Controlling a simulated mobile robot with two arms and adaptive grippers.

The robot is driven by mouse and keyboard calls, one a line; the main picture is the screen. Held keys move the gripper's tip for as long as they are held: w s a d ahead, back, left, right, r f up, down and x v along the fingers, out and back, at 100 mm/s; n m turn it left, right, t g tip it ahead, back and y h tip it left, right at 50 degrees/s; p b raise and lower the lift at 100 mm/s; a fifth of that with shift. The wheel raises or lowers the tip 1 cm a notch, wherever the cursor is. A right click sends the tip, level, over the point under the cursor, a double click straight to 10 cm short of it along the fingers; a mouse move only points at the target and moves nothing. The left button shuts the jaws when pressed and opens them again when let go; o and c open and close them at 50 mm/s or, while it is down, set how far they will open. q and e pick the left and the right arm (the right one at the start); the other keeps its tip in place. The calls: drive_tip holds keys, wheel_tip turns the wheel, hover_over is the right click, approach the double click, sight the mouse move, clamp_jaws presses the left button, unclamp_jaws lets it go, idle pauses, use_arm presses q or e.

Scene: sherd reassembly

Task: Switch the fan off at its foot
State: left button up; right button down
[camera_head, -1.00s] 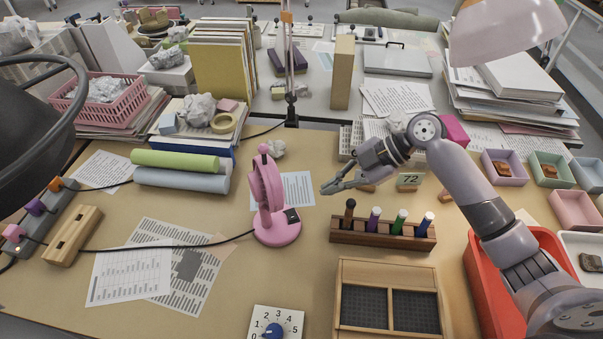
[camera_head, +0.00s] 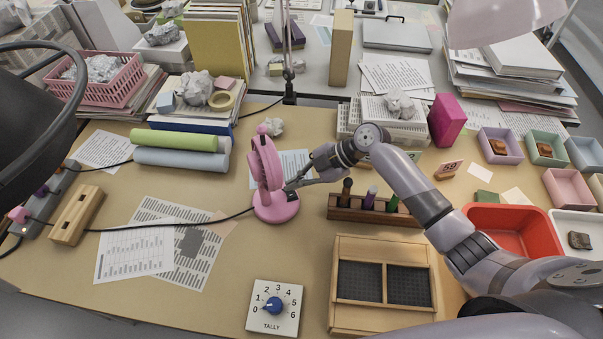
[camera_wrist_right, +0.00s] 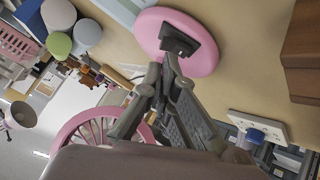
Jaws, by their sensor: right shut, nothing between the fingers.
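The pink fan (camera_head: 264,160) stands upright on the table in the head view, on a round pink foot (camera_head: 272,210). A dark switch (camera_head: 292,196) sits on the foot's right side. In the right wrist view, the foot (camera_wrist_right: 203,55) and the black switch (camera_wrist_right: 178,39) are at the top, with the fan's ring guard (camera_wrist_right: 75,128) at lower left. My right gripper (camera_head: 289,186) is shut and empty, its tips at the switch. It also shows in the right wrist view (camera_wrist_right: 163,62); whether the tips touch the switch I cannot tell. My left gripper is out of view.
A wooden rack of colored markers (camera_head: 375,213) stands just right of the fan, under my right arm. Green and blue rolls (camera_head: 180,140) lie to its left. A dark cable (camera_head: 165,227) runs left from the foot. A dial (camera_head: 274,307) and wooden tray (camera_head: 385,240) lie in front.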

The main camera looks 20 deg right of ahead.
drive_tip(key=shift+w+f, duration=0.15)
drive_tip(key=shift+f, duration=0.15)
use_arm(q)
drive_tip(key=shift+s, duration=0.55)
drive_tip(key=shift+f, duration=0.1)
use_arm(e)
drive_tip(key=w+f+g+b, duration=0.1)
drive_tip(key=b, duration=0.1)
drive_tip(key=shift+w+a+f+m+b, duration=0.1)
drive_tip(key=shift+m+b, duration=0.3)
drive_tip(key=shift+w+f+m+g+h+b, duration=0.1)
drive_tip(key=shift+w+m+g+h+b, duration=0.25)
drive_tip(key=shift+g+b, duration=0.45)
use_arm(q)
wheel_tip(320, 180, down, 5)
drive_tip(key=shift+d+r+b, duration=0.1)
drive_tip(key=shift+b, duration=0.2)
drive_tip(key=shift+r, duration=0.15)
use_arm(e)
drive_tip(key=shift+s, duration=0.15)
